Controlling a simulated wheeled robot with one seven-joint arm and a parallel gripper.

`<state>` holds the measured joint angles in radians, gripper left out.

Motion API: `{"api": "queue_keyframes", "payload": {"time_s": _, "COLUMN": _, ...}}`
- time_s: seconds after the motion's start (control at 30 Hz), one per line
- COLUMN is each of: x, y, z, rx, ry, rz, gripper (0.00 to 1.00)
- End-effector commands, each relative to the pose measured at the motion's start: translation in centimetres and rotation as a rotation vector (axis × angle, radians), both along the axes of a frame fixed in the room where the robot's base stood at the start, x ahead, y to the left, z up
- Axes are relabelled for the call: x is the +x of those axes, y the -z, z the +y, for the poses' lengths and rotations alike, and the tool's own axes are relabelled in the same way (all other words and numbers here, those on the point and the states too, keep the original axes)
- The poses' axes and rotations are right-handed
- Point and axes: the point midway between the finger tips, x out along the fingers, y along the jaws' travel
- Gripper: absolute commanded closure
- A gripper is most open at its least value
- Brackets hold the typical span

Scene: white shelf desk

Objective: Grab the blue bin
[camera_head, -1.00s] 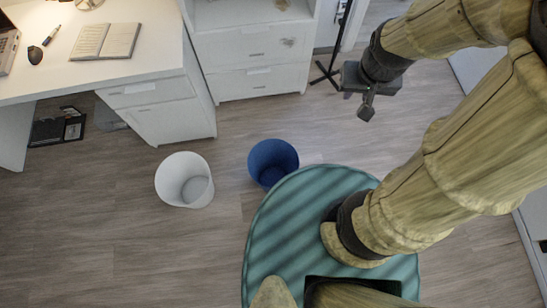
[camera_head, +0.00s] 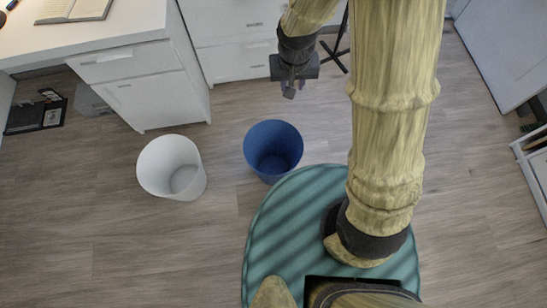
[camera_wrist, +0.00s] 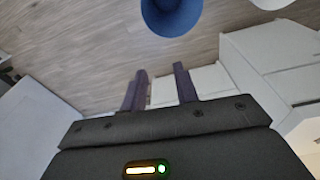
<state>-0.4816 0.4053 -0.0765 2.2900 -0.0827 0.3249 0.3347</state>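The blue bin (camera_head: 273,148) stands upright on the wooden floor, just beyond the edge of my round teal base in the head view. It looks empty. In the wrist view the blue bin (camera_wrist: 171,14) is cut off by the top edge, ahead of my fingers. My gripper (camera_head: 290,93) hangs beyond the bin and a little to its right in the head view, apart from it. In the wrist view my gripper (camera_wrist: 160,82) has its two dark fingers spread, with nothing between them.
A white bin (camera_head: 171,168) stands on the floor left of the blue one. A white desk (camera_head: 100,42) and a drawer cabinet (camera_head: 232,42) stand behind. A black stand leg (camera_head: 334,55) is close to my gripper. The floor (camera_head: 130,245) at lower left is clear.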

Motion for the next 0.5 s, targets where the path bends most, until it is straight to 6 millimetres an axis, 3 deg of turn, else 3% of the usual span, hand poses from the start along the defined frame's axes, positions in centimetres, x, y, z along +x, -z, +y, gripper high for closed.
{"api": "queue_keyframes", "payload": {"time_s": 0.03, "x": 0.0, "y": 3.6, "z": 1.2, "rx": -0.007, "ry": -0.017, "rz": 0.006, "gripper": 0.7}}
{"api": "queue_keyframes", "payload": {"time_s": 0.5, "x": -1.4, "y": 22.8, "z": 11.8, "rx": -0.074, "ry": -0.129, "rz": 0.02, "gripper": 0.7}}
